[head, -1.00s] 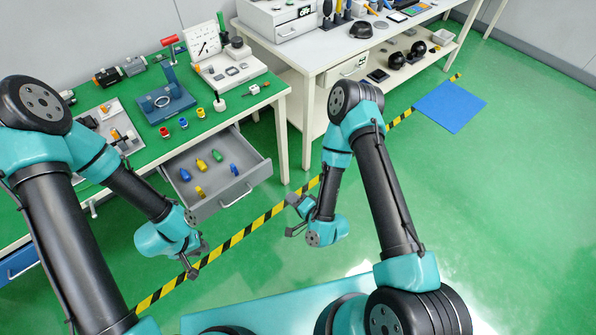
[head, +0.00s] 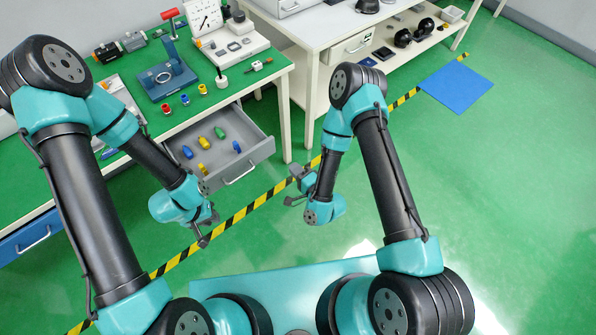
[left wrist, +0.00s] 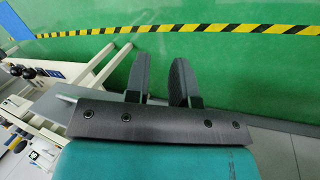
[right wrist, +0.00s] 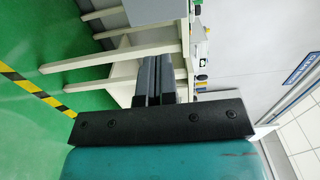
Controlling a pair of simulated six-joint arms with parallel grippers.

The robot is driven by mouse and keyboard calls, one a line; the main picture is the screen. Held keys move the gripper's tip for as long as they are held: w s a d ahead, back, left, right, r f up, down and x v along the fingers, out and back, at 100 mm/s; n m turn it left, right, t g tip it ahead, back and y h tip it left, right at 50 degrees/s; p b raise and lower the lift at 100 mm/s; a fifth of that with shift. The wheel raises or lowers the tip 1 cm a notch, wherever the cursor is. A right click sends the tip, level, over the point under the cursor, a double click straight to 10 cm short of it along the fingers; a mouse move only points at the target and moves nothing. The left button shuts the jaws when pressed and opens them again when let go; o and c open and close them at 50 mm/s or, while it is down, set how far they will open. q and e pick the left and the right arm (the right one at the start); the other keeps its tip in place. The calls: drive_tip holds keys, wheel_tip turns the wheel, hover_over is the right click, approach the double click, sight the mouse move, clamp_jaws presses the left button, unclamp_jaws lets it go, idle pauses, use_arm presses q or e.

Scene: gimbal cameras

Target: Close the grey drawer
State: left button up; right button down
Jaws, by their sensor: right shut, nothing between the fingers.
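The grey drawer (head: 264,151) stands pulled out from under the green-topped workbench (head: 136,141) in the head view. Its front has a pale bar handle (head: 240,175). Inside lie several small yellow, green and blue pieces. My left gripper (head: 208,230) is in front of the drawer, toward the bottom of the picture, apart from it. Its two fingers show spread and empty in the left wrist view (left wrist: 158,82). My right gripper (head: 293,187) is to the right of the drawer front, apart from it. Its fingers are together and empty in the right wrist view (right wrist: 162,78).
A blue drawer (head: 28,240) sits shut at the left end of the bench. A white table (head: 320,38) with a lower shelf stands behind. A yellow-black floor stripe (head: 262,199) runs past the drawer. A blue mat (head: 457,88) lies right, with free green floor around.

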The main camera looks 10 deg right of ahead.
sight(273, 146)
drive_tip(key=x, duration=1)
drive_tip(key=shift+w+a, duration=0.1)
drive_tip(key=shift+w, duration=0.15)
